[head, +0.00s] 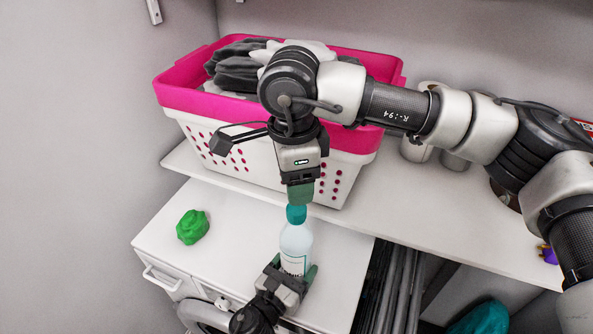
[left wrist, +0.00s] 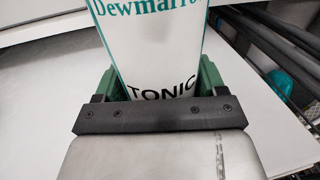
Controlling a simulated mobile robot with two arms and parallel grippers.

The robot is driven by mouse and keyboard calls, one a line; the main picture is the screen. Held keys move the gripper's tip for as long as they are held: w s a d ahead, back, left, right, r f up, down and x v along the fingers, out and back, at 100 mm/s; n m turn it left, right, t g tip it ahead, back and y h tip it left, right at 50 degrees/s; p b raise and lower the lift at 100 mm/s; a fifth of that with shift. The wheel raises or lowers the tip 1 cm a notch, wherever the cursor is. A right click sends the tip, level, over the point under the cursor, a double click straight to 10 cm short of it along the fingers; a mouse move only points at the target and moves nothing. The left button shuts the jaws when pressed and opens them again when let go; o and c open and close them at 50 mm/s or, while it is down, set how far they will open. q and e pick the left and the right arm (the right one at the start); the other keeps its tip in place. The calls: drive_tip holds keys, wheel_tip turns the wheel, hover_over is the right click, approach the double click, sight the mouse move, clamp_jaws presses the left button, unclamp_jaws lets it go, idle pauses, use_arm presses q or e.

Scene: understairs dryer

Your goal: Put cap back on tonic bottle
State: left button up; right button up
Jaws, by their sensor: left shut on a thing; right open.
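The tonic bottle (head: 295,240) is clear and white with a teal-lettered label, and stands upright over the white cabinet top. The teal cap (head: 296,214) sits at the bottle's mouth; I cannot tell how tightly it is seated. My left gripper (head: 292,272) is shut on the lower part of the bottle. In the left wrist view the bottle's label (left wrist: 150,40) reads TONIC between my green fingers (left wrist: 155,85). My right gripper (head: 299,198) is open and points down just above the cap. Its fingertips are close to the cap's top; contact is unclear.
A pink-rimmed white laundry basket (head: 185,98) with dark and light cloth stands on the shelf (head: 440,200) behind. A crumpled green thing (head: 193,227) lies on the cabinet top (head: 240,230) to the left. Metal cans (head: 416,150) stand behind my right arm.

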drive_tip(key=n, duration=0.7)
drive_tip(key=shift+r, duration=0.2)
drive_tip(key=n, duration=0.4)
drive_tip(key=shift+r, duration=0.15)
drive_tip(key=n, duration=0.4)
drive_tip(key=shift+r+n, duration=0.1)
drive_tip(key=shift+n, duration=0.2)
drive_tip(key=shift+f, duration=4)
drive_tip(key=shift+c, duration=0.3)
